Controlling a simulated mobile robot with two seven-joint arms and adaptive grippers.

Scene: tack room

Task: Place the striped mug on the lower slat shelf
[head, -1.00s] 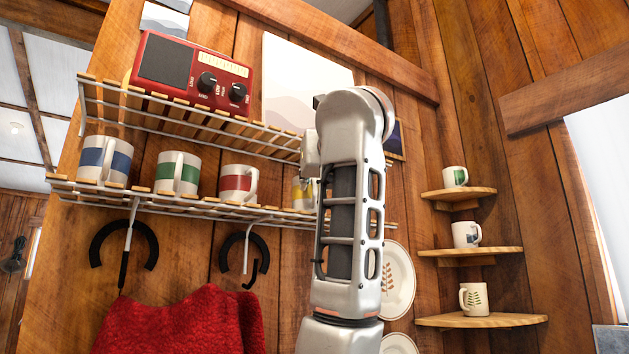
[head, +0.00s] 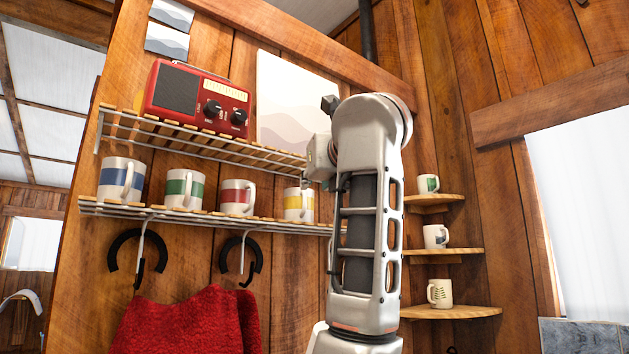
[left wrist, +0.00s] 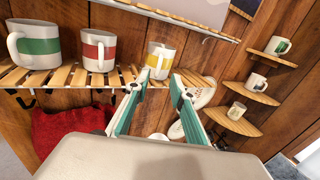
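A white mug with a yellow stripe (head: 292,206) stands upright at the right part of the lower slat shelf (head: 150,212). It also shows in the left wrist view (left wrist: 160,62). White mugs with a blue stripe (head: 121,179), a green stripe (head: 180,189) and a red stripe (head: 235,198) stand in a row to its left. My left gripper (left wrist: 157,86) is open, its teal-padded fingers spread and empty, with the yellow-striped mug just beyond the tips. In the head view my arm largely hides this gripper. My right gripper is not in view.
A red radio (head: 195,97) sits on the upper slat shelf (head: 245,148). Two dark hooks and a red cloth (head: 190,325) hang below the lower shelf. Corner shelves (head: 450,312) at right hold three mugs. Plates show behind my fingers in the left wrist view.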

